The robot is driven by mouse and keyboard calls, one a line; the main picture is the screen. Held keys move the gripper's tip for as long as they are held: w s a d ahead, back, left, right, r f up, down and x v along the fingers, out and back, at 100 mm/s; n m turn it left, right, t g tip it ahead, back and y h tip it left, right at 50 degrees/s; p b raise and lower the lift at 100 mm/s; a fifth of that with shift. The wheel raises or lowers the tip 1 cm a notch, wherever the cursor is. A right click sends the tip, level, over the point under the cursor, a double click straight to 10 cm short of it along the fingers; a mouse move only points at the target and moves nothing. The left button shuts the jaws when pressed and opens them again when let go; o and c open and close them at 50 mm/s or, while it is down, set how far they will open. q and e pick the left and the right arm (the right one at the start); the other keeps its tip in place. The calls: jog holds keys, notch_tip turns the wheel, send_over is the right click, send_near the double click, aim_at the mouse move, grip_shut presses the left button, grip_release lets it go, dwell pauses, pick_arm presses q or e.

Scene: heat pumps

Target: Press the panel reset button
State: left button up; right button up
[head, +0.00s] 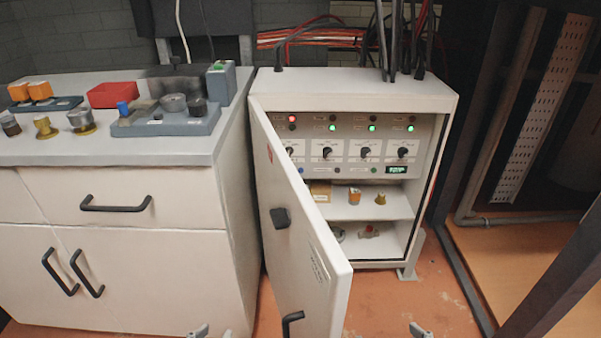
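The control panel (347,142) sits inside a grey cabinet (350,88) whose door (293,210) stands open toward me. One lamp at its left is lit red (292,118); three others are lit green. Below the black rotary knobs is a row with a small blue button (302,170), more small round parts and a lit green display (397,170). The labels are too small to read, so I cannot tell which one is the reset button. My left gripper (212,332) shows two separated tips at the bottom edge. My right gripper (421,330) barely shows there. Both are far from the panel.
The open door partly covers the panel's left side. Shelves below the panel hold a small box (320,191) and several loose parts. A drawer cabinet (115,200) with parts on top stands at the left. A dark metal frame (471,110) stands at the right. Floor is clear before the cabinet's right side.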

grip_shut()
dwell(0.3)
dwell(1.2)
